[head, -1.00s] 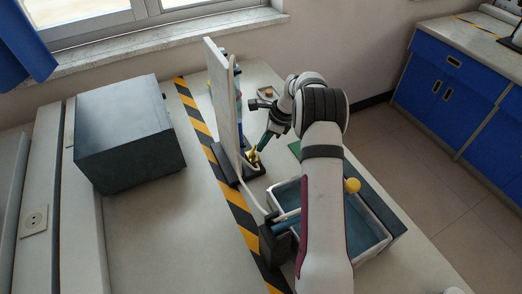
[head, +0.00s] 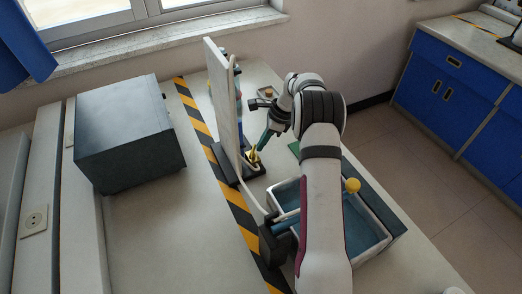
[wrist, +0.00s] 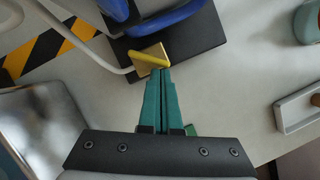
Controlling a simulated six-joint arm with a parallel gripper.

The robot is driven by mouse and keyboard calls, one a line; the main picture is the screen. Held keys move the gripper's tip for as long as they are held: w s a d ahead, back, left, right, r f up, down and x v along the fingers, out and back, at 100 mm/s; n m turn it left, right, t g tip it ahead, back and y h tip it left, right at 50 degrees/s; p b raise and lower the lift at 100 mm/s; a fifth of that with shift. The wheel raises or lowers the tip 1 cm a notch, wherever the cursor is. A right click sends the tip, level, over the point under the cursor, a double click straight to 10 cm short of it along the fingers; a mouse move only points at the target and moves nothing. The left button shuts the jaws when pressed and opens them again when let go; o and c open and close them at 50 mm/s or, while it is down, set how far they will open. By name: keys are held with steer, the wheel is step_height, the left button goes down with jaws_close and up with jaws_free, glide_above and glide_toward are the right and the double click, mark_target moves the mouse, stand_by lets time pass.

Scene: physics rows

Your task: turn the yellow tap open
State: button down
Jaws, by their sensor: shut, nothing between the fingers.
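The yellow tap (head: 253,156) sits on a dark base beside the upright white panel (head: 222,105) in the head view. In the wrist view the tap's yellow handle (wrist: 150,59) lies just beyond my fingertips, over a flat yellowish plate. My gripper (wrist: 163,72) is shut with its green fingers together and nothing between them. Its tips are at the handle's near side, touching or very close; I cannot tell which. In the head view my gripper (head: 261,147) reaches down to the tap, and my arm hides part of the area to its right.
A water-filled tray (head: 370,256) stands in front of the tap. Pale tubing (wrist: 85,45) runs to the tap's base. A dark box (head: 125,135) stands left of the striped tape (head: 205,140). A small pale tray (wrist: 298,108) lies at right in the wrist view.

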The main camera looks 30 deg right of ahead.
steer(key=shift+w+n+g, duration=0.25)
steer(key=shift+n+g, duration=0.05)
steer(key=shift+n, duration=0.5)
stand_by(2.2)
steer(key=shift+a, duration=0.1)
